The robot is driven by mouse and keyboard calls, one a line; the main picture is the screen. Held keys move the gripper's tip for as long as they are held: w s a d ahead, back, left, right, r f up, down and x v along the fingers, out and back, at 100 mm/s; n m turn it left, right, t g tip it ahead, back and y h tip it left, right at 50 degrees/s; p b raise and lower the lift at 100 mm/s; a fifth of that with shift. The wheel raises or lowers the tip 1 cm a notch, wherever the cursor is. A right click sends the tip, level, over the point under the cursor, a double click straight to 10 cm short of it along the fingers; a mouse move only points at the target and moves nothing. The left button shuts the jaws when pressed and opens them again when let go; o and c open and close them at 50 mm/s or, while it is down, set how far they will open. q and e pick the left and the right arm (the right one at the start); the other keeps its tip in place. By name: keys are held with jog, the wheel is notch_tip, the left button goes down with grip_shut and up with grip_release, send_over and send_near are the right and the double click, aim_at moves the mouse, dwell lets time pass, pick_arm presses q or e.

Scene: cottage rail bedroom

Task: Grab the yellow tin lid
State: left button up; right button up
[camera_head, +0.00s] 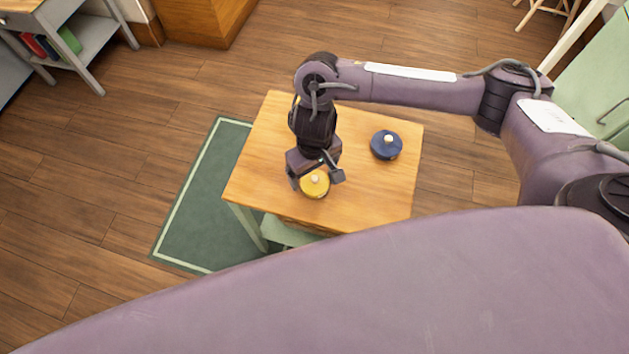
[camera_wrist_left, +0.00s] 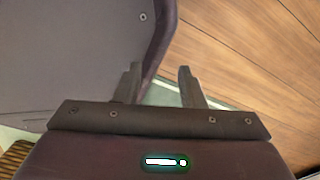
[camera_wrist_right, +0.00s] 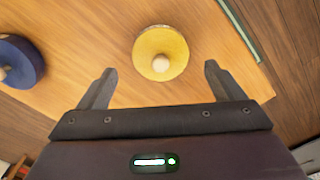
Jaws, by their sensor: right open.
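The yellow tin lid (camera_head: 314,187) is round with a pale knob and sits on a small wooden table (camera_head: 258,165), near its front edge. In the right wrist view the yellow lid (camera_wrist_right: 160,48) shows whole, ahead of and between the fingertips. My right gripper (camera_head: 316,180) is over the lid, open and empty; its spread fingers also show in the right wrist view (camera_wrist_right: 160,75). My left gripper shows only in its own wrist view (camera_wrist_left: 158,72), with its fingers apart and nothing between them.
A dark blue lid (camera_head: 386,145) with a pale knob lies on the table, right of the yellow one. A green rug (camera_head: 195,205) lies on the floor left of the table. A grey shelf (camera_head: 90,45) with books stands at the upper left. A pale green cabinet (camera_head: 595,85) stands at the right.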

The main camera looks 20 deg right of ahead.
aim_at(315, 177)
jog(key=shift+s+f+b, duration=0.15)
jog(key=shift+f+b, duration=0.05)
jog(key=shift+f, duration=0.4)
jog(key=shift+s+f+b, duration=0.15)
jog(key=shift+f+b, duration=0.05)
jog(key=shift+f, duration=0.35)
jog(key=shift+w+f, duration=0.15)
jog(key=shift+f, duration=0.65)
pick_arm(q)
jog(key=shift+w+d+f, duration=0.1)
jog(key=shift+w+f, duration=0.15)
jog(key=shift+w, duration=0.35)
jog(key=shift+w+f, duration=0.2)
jog(key=shift+w, duration=0.4)
pick_arm(e)
jog(key=c, duration=1)
jog(key=shift+r, duration=0.1)
